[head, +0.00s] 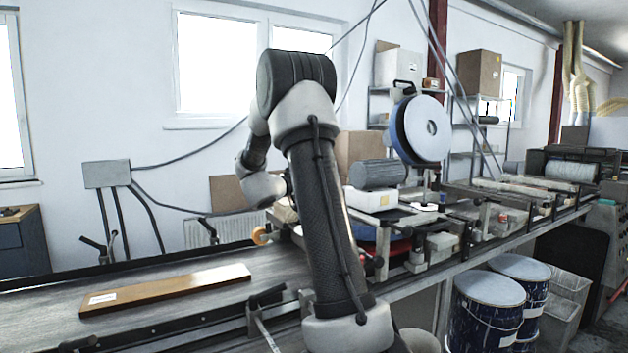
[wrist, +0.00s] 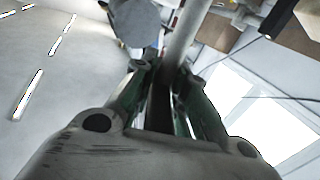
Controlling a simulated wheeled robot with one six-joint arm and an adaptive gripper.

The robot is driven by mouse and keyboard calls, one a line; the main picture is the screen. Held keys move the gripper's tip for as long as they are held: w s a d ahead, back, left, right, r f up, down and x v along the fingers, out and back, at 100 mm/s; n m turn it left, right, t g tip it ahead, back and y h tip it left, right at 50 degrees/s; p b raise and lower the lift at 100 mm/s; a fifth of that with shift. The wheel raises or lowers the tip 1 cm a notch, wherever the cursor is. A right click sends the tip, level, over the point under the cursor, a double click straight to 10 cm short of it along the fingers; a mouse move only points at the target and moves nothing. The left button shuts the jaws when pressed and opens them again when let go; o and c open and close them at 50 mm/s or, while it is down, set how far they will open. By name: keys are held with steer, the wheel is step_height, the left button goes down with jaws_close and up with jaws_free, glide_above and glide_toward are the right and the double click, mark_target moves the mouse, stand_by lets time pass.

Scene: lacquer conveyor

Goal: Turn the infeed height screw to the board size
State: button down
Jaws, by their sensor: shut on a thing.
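In the wrist view my gripper (wrist: 165,75) is shut, with its fingers reaching up the picture. A grey round rod (wrist: 184,40) rises from between the fingertips and looks to be the infeed height screw; its gripped end is hidden by the fingers. In the head view my gripper and the screw are hidden behind my arm. A brown board (head: 165,290) with a white label lies flat on the conveyor (head: 50,315) at left. No scale or size reading is legible.
A grey round-ended part (wrist: 135,22) is close left of the fingertips. The machine, with a blue-rimmed disc (head: 427,130) and a grey motor (head: 378,174), stands right of my arm. Blue drums (head: 487,315) stand below at right. Dark clamp handles line the conveyor edge.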

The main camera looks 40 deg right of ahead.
steer(key=m+g, duration=0.2)
steer(key=g, duration=0.2)
steer(key=m+g, duration=0.3)
steer(key=g, duration=0.1)
steer(key=shift+s+m+g+y, duration=0.15)
steer(key=shift+m+g+y, duration=0.15)
steer(key=shift+g, duration=0.1)
steer(key=m+g+y, duration=0.2)
steer(key=g, duration=0.1)
steer(key=m+g+y, duration=0.2)
steer(key=m+g, duration=0.1)
steer(key=shift+s+a+g, duration=0.1)
steer(key=shift+s+g, duration=0.1)
steer(key=shift+g, duration=0.1)
steer(key=shift+m+g, duration=0.3)
steer(key=c, duration=1.4)
jaws_free()
steer(key=shift+o, duration=0.2)
steer(key=shift+s, duration=0.1)
